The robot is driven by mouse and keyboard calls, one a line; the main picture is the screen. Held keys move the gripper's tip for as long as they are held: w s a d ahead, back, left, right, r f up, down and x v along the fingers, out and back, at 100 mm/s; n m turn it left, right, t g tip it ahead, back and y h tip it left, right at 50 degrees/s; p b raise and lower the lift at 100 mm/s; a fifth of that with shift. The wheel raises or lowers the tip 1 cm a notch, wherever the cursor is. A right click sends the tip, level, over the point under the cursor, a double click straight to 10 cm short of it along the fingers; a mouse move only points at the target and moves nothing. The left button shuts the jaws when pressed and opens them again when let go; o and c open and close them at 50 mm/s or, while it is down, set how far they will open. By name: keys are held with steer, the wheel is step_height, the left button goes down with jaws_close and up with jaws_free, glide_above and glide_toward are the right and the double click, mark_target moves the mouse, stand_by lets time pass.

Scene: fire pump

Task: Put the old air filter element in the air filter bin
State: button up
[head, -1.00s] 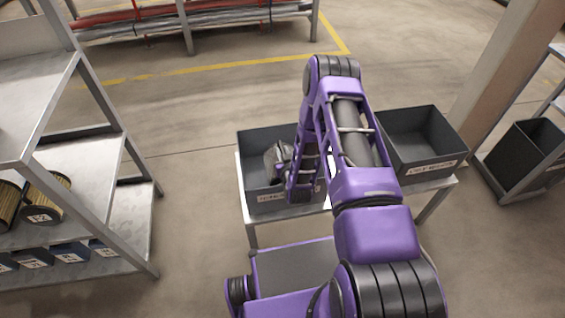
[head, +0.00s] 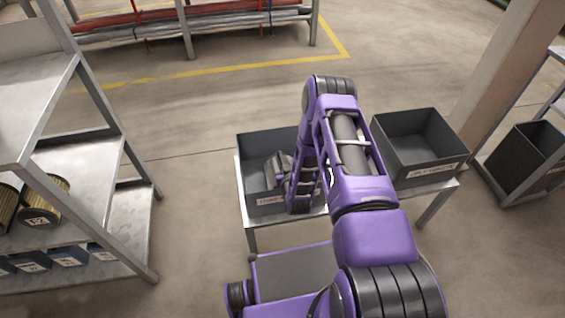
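Two dark grey open bins stand side by side on a low metal table. The left bin (head: 255,150) and the right bin (head: 425,168) each have a white front label too small to read surely, so I cannot tell which is the air filter bin. My arm reaches over the table, and its end bends down at the left bin. My gripper (head: 277,170), grey and partly hidden by my own wrist, is over or inside that bin. I cannot see its fingertips or whether it holds anything. I cannot make out the old air filter element.
Another dark bin (head: 522,158) sits on a rack at the right, beside a pillar (head: 505,70). The floor behind the table is clear up to a pipe rack.

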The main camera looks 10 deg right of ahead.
steer(key=shift+r, duration=0.1)
steer(key=shift+s+r, duration=0.15)
steer(key=shift+s, duration=0.05)
steer(key=p+v, duration=0.1)
steer(key=v, duration=1)
steer(key=shift+s+p, duration=0.3)
steer(key=shift+p, duration=0.05)
